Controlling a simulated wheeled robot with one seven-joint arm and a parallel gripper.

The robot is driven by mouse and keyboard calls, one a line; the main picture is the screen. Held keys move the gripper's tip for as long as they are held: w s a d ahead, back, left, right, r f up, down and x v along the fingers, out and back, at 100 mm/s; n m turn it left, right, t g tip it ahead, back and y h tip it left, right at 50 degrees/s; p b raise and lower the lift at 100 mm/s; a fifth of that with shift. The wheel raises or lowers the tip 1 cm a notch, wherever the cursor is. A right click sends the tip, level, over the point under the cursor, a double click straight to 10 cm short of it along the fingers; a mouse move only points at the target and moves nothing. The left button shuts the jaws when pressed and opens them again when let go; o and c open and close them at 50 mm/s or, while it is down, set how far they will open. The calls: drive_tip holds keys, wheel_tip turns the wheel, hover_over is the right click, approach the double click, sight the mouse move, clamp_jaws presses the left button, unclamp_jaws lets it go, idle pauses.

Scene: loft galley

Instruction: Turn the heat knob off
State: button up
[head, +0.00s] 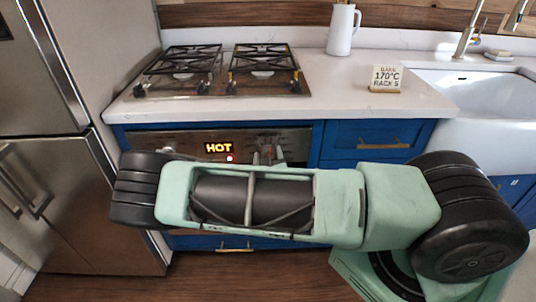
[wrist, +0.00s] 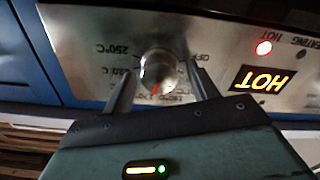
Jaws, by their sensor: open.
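The heat knob (wrist: 157,68) is a round metal knob with a red pointer, on the oven's steel control panel (head: 180,142). In the wrist view the panel appears upside down. The red pointer points toward the picture's bottom, away from the mark that looks like "OFF" at the upper right; "250°C" is at the left. My gripper (wrist: 163,74) is open, with one finger on each side of the knob. I cannot tell whether either finger touches it. In the head view my gripper (head: 268,155) is at the panel, and my arm hides much of the oven.
A lit "HOT" display (head: 219,147) and a red lamp (head: 229,158) are on the panel beside the knob. Above are the counter and a gas hob (head: 215,90). A white jug (head: 342,30), a "170°C" card (head: 386,77) and a sink (head: 480,90) are to the right; a fridge (head: 70,180) is left.

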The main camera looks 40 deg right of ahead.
drive_tip(key=shift+w+d, duration=0.15)
drive_tip(key=shift+w, duration=0.05)
drive_tip(key=c, duration=1)
